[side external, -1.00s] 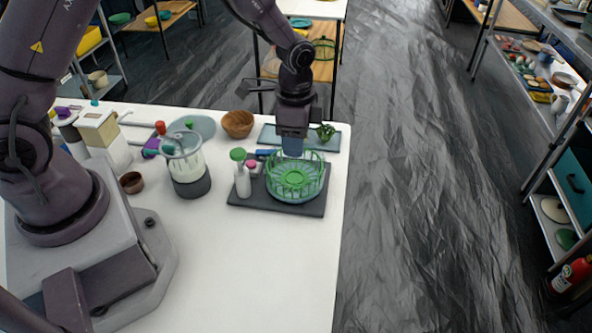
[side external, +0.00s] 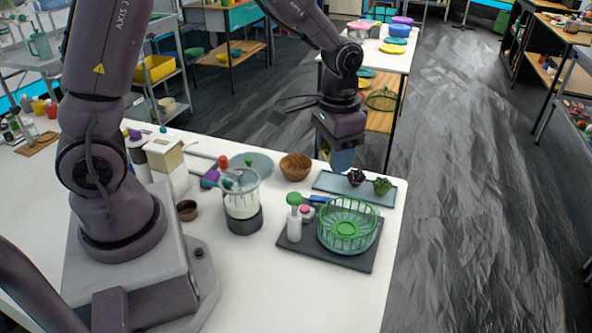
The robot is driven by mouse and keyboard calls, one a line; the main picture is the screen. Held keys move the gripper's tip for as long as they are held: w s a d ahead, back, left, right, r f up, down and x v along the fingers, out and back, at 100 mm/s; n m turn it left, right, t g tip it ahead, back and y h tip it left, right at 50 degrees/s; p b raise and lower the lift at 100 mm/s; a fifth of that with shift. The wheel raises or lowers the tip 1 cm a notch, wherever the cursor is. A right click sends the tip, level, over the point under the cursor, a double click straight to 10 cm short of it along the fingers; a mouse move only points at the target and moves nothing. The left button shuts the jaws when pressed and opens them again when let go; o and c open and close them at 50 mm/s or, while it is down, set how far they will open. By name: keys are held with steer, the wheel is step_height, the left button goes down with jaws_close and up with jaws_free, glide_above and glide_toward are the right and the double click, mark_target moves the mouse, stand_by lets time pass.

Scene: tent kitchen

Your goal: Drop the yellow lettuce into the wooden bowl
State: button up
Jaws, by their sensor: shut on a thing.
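My gripper (side external: 338,165) is raised above the far edge of the table, behind the blue-grey tray (side external: 328,183) and to the right of the wooden bowl (side external: 296,167). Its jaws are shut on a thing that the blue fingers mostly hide. I cannot make out its shape or colour clearly; no yellow lettuce shows on the tray or elsewhere on the table. The wooden bowl stands upright near the table's back edge, and no lettuce is visible in it. A dark lettuce (side external: 356,177) and a green lettuce (side external: 382,186) sit on the tray.
A green wire basket (side external: 349,234) and white bottle (side external: 294,226) stand on a dark board (side external: 327,256). A blender (side external: 242,205), a grey-blue plate (side external: 252,163) and a small brown bowl (side external: 187,210) are left. The front of the white table (side external: 300,295) is clear.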

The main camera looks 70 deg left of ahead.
steer(key=shift+s+n, duration=0.1)
steer(key=shift+n, duration=0.2)
steer(key=shift+a, duration=0.2)
steer(key=w+a+f, duration=0.1)
steer(key=a+f, duration=0.2)
steer(key=a, duration=0.7)
steer(key=w+a+f, duration=0.2)
steer(key=a+f, duration=0.1)
steer(key=a, duration=0.7)
steer(key=shift+s+d+f, duration=0.15)
steer(key=shift+f, duration=2.45)
